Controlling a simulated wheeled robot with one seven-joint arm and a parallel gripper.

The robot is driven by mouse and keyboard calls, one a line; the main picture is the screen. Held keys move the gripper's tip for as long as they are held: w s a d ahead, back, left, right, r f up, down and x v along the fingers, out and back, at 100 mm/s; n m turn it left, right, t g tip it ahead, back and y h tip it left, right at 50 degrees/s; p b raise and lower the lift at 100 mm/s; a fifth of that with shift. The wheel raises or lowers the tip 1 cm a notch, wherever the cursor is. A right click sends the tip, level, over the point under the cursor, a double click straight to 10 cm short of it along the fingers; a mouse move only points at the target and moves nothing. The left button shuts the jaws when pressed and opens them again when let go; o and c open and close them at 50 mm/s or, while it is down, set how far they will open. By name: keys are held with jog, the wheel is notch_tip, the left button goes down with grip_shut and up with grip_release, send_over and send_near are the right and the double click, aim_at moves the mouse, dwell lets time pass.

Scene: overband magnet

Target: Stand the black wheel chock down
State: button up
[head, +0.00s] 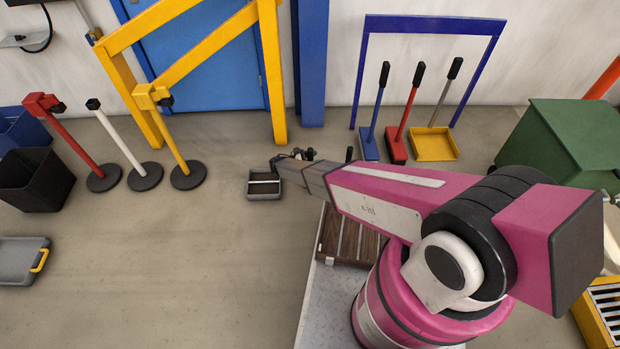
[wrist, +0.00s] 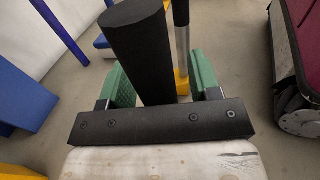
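My gripper (wrist: 160,80) shows in the wrist view with its two green fingers spread well apart. In the head view my gripper (head: 296,156) is small, just behind a grey open tray, and I cannot make out the chock there.
The grey tray (head: 264,196) stands on the floor near my gripper. Behind are a yellow frame (head: 273,75), a blue post (head: 312,65) and a blue rack (head: 436,24) with long-handled tools. Three barrier posts stand left. The floor at front left is largely clear.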

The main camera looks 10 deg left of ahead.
grip_shut()
jog(key=shift+r, duration=0.15)
